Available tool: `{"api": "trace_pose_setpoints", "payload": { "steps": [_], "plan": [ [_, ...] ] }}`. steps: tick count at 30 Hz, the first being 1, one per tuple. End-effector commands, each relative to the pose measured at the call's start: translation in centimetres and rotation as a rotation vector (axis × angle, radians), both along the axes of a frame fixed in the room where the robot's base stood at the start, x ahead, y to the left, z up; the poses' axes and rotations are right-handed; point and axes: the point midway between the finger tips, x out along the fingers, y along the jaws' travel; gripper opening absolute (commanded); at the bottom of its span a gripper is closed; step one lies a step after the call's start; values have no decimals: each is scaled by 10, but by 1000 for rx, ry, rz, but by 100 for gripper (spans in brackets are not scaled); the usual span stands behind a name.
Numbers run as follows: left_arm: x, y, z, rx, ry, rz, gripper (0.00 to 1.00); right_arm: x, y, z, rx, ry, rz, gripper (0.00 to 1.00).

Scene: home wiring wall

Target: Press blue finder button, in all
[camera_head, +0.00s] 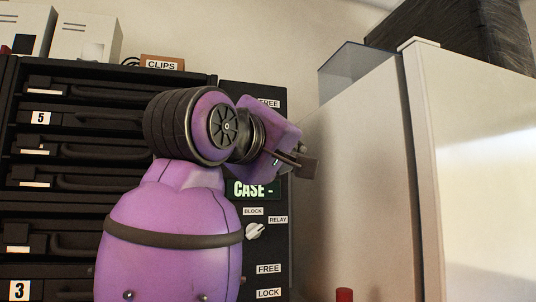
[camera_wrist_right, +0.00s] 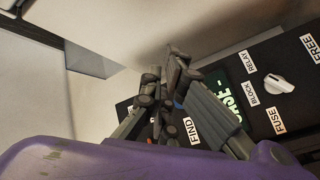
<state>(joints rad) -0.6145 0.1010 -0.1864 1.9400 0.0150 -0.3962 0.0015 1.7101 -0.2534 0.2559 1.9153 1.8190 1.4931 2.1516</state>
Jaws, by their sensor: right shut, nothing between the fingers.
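My right gripper (camera_head: 302,163) is shut and empty, in front of the right side of the black control panel (camera_head: 281,225). In the right wrist view its closed fingers (camera_wrist_right: 168,80) point at the panel and cover part of it around the FIND label (camera_wrist_right: 191,130). A green-lit display (camera_head: 252,190) reading "CASE -" shows just below the gripper. I cannot tell whether the fingertips touch the panel. My left gripper is not in view.
A white selector knob (camera_head: 255,231) sits below the display, beside BLOCK and RELAY labels. A black rack of drawers (camera_head: 75,200) stands on the left. A tall pale cabinet (camera_head: 370,180) stands close on the right. A red object (camera_head: 344,295) shows at the bottom edge.

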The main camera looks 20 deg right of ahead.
Motion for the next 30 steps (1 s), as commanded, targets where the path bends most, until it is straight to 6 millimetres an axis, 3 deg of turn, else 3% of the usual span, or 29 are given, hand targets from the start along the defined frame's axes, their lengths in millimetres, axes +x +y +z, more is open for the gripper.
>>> {"api": "trace_pose_setpoints", "payload": {
  "steps": [5, 21, 30],
  "plan": [
    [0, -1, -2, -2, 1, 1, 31, 11, 0, -1, -2, 4, -2, 0],
    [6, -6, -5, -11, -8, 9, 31, 78, 2, 0, -2, 2, -2, 0],
    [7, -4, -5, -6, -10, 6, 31, 88, 2, 0, -1, 1, -1, 0]
  ]
}}
